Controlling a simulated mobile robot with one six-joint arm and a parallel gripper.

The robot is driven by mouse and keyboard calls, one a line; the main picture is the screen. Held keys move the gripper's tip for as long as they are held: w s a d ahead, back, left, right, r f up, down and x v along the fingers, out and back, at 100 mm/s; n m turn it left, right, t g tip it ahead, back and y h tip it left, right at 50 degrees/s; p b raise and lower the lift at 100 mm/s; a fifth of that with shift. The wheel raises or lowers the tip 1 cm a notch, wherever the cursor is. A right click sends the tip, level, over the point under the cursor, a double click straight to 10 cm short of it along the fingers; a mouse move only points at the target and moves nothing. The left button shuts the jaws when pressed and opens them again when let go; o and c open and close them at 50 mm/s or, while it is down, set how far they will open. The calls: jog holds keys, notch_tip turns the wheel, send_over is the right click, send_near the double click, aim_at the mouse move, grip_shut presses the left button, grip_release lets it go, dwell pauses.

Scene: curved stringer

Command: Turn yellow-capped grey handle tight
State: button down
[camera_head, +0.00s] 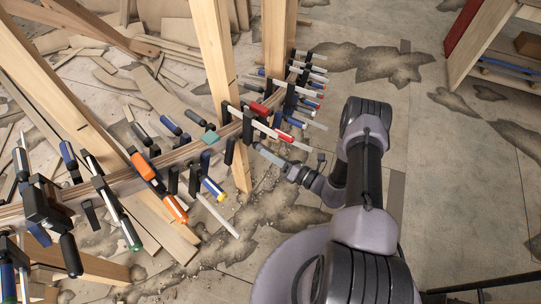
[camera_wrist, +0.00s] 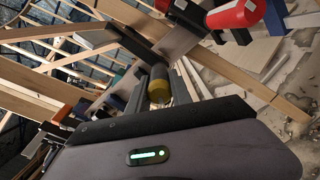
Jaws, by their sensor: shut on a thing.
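The grey handle (camera_wrist: 159,88) with its yellow cap (camera_wrist: 182,84) shows in the wrist view, straight ahead between the fingers of my gripper (camera_wrist: 168,82). The gripper is shut on it. In the head view my gripper (camera_head: 272,156) reaches in from the right to the outer side of the curved wooden stringer (camera_head: 180,155), among the clamps. There the handle is too small and covered to make out clearly. How tight the clamp is cannot be told.
An orange-handled clamp (camera_head: 145,166) and several others line the stringer. Wooden posts (camera_head: 215,55) stand behind. The concrete floor at right is mostly clear.

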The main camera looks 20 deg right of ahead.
jog(key=m+b, duration=0.1)
jog(key=m, duration=0.5)
jog(key=m+b, duration=0.1)
jog(key=m, duration=0.5)
jog(key=shift+m, duration=0.4)
jog(key=m+b, duration=0.1)
jog(key=m, duration=1.2)
jog(key=shift+r, duration=0.1)
jog(key=c, duration=1.1)
grip_release()
jog(key=shift+c, duration=0.2)
jog(key=shift+d, duration=0.1)
